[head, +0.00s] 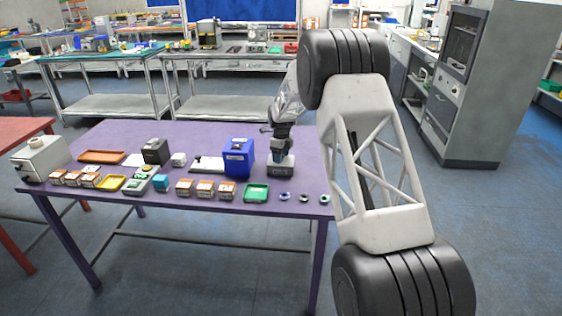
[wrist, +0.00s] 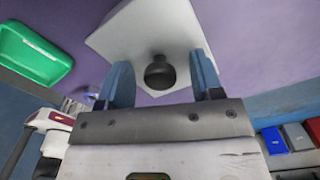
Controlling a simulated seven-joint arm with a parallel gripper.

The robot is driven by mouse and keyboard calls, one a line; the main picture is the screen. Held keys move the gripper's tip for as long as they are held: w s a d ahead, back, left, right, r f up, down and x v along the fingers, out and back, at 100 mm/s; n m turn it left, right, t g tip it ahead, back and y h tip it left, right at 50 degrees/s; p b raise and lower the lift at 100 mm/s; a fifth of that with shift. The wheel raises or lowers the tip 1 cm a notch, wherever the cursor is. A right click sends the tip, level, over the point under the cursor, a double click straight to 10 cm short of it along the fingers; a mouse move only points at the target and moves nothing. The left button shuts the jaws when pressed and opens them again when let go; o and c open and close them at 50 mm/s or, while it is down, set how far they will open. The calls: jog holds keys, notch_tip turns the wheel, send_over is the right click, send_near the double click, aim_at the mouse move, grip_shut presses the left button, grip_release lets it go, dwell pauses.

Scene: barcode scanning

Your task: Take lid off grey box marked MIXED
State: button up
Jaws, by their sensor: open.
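A grey box (head: 281,169) with a pale label on its front stands at the right end of the purple table; the label is too small to read. Its light grey lid (wrist: 140,35) is on it. The lid's round dark knob (wrist: 160,75) shows in the wrist view. My gripper (head: 281,150) is right above this box, pointing down. In the wrist view my gripper (wrist: 161,62) is open, with one blue finger on each side of the knob and gaps between. The head view hides the knob behind the gripper.
A blue box (head: 238,158) stands close left of the grey box. A green tray (head: 256,193) lies in front, with small round parts (head: 304,197) to its right. A dark box (head: 156,151), a white box (head: 42,160) and several small cartons are further left.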

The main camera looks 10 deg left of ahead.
jog(key=c, duration=1)
jog(key=shift+r, duration=0.15)
jog(key=shift+r, duration=0.8)
notch_tip(320, 180, up, 2)
jog(key=shift+r, duration=0.1)
jog(key=s+d, duration=0.1)
jog(key=s, duration=0.4)
jog(key=s+d, duration=0.2)
jog(key=s, duration=0.3)
jog(key=s+d+r, duration=0.1)
jog(key=s, duration=0.4)
jog(key=shift+s+d, duration=0.15)
jog(key=shift+s, duration=0.05)
